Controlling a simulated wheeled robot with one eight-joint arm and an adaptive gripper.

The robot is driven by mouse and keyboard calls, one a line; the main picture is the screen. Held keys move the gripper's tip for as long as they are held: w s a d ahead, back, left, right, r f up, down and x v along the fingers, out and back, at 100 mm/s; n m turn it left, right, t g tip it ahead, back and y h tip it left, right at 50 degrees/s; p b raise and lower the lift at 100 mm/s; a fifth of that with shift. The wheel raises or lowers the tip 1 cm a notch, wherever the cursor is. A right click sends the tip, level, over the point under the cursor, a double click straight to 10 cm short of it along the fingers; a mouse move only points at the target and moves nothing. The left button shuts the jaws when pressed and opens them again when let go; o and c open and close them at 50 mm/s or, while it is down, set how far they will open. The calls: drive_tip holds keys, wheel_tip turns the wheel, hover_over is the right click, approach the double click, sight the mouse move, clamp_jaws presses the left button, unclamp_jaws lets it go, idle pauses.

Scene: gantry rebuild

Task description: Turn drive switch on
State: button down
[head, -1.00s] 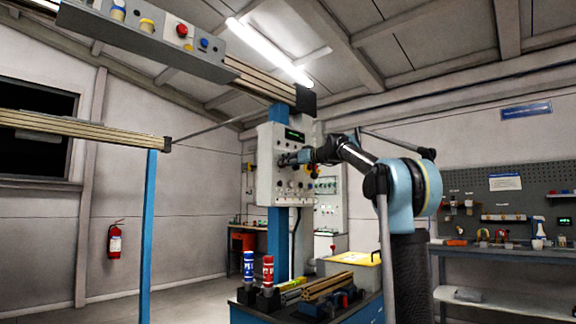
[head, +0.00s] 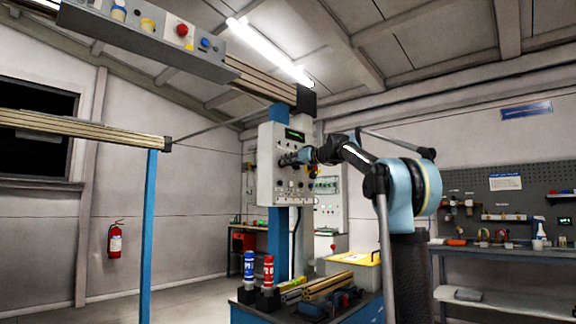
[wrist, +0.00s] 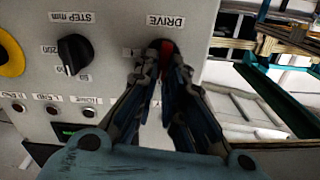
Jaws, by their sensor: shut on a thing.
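The drive switch (wrist: 167,48) shows as a small dark and red piece beside the upside-down DRIVE label (wrist: 166,22) on the light panel (wrist: 115,45) in the wrist view. My gripper (wrist: 162,60) is shut on it, with one finger on each side, and the fingers hide most of the switch. I cannot tell its exact position. In the head view my gripper (head: 286,159) reaches the front of the control box (head: 266,190), and the switch itself is hidden there.

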drive_tip(key=shift+w+d+f+m, duration=0.2)
drive_tip(key=shift+f+m, duration=0.05)
drive_tip(key=shift+m, duration=2.4)
drive_tip(key=shift+w+d+f+m, duration=0.15)
drive_tip(key=shift+w+f+m, duration=0.1)
drive_tip(key=shift+m, duration=2.45)
drive_tip(key=shift+w+d+f+m, duration=0.15)
drive_tip(key=shift+d+f+m, duration=0.1)
drive_tip(key=shift+m, duration=2.4)
drive_tip(key=c, duration=1.7)
unclamp_jaws()
drive_tip(key=shift+w+f, duration=0.1)
drive_tip(key=shift+f, duration=0.05)
drive_tip(key=v, duration=1.2)
drive_tip(key=shift+a, duration=0.1)
